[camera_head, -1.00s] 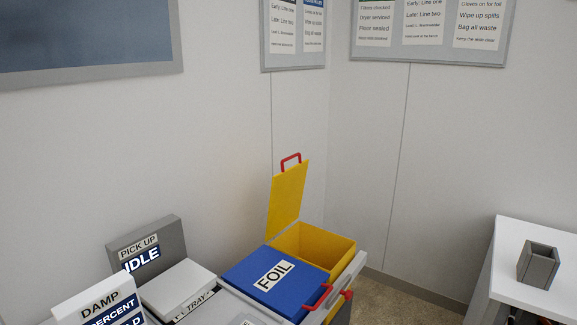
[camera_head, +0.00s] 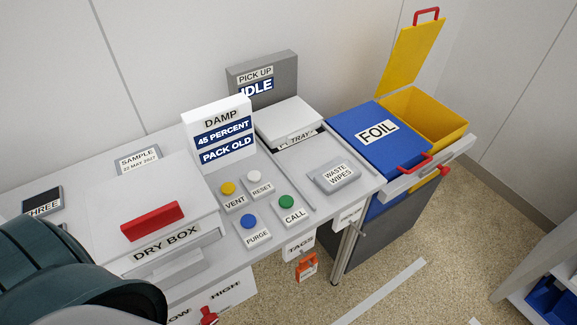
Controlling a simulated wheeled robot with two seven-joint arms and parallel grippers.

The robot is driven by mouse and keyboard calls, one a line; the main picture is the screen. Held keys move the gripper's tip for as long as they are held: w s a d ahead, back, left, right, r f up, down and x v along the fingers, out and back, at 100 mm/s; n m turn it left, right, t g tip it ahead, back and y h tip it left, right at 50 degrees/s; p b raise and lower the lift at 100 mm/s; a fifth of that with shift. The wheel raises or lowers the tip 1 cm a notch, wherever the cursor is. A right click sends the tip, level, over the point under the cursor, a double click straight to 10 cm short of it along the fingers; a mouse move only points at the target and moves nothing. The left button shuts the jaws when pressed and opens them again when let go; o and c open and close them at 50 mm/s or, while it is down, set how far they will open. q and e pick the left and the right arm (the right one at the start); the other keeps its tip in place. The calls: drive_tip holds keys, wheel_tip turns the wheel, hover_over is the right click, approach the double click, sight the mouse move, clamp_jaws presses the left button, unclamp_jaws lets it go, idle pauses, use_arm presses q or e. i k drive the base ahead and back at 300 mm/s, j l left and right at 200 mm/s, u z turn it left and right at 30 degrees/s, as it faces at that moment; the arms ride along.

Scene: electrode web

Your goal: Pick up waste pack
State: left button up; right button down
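A flat grey pack labelled "WASTE WIPES" (camera_head: 335,177) lies on the white bench top, near its front right edge. It lies in front of the white tray unit and to the right of the push buttons. Nothing touches it from above, and its label faces up. A dark green rounded link of my own arm fills the lower left corner. Neither of my grippers shows in this view.
A blue FOIL bin lid (camera_head: 378,133) is shut; the yellow bin (camera_head: 425,115) beside it is open. A dry box (camera_head: 150,225) with a red handle stands left. Vent, reset, purge and call buttons (camera_head: 287,203) sit beside the pack. A damp sign (camera_head: 221,140) stands behind.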

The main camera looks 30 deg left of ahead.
sight(334, 174)
drive_tip(key=u, duration=0.45)
drive_tip(key=l+u, duration=0.15)
drive_tip(key=l, duration=0.75)
drive_tip(key=l+u, duration=0.15)
drive_tip(key=l, duration=0.75)
drive_tip(key=l+u, duration=0.2)
drive_tip(key=l, duration=0.65)
drive_tip(key=k, duration=0.05)
